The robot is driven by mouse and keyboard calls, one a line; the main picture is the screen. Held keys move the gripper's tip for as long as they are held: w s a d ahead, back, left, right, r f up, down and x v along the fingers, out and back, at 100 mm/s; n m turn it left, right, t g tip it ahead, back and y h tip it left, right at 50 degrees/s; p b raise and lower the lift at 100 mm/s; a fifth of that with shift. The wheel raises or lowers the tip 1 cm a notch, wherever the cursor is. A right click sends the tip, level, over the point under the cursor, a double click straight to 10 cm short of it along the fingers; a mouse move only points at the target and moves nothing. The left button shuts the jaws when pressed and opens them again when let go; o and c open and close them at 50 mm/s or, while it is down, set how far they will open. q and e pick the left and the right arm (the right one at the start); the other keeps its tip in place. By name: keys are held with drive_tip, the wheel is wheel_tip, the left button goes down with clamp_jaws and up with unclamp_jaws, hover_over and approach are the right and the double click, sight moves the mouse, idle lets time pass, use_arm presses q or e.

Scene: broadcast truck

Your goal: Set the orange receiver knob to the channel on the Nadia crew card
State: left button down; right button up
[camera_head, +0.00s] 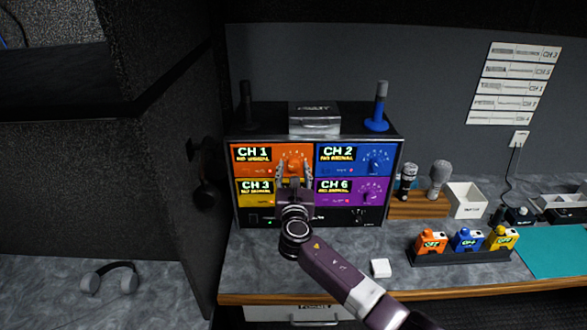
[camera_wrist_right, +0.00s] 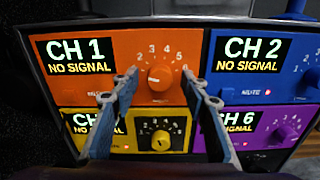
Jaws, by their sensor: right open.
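The orange receiver panel (camera_head: 252,170) is at the upper left of the rack, and its screen reads CH 1 NO SIGNAL. Its orange knob (camera_wrist_right: 160,77) is centred in the right wrist view, with dial numbers around it. My right gripper (camera_head: 294,166) is open in front of this panel. In the right wrist view its fingertips (camera_wrist_right: 160,73) lie on either side of the knob; contact is not clear. The crew cards (camera_head: 515,84) are strips on the back wall at right; their names are too small to read. My left gripper is not in view.
Blue (camera_head: 354,160), yellow (camera_wrist_right: 176,140) and purple (camera_head: 352,191) panels adjoin the orange one. A clear box (camera_head: 314,120) and two antennas stand on the rack. Microphones (camera_head: 440,178) and bodypacks (camera_head: 467,240) stand to the right. Headphones (camera_head: 112,279) lie at left.

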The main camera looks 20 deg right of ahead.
drive_tip(key=shift+w, duration=0.15)
drive_tip(key=shift+c, duration=0.3)
clamp_jaws()
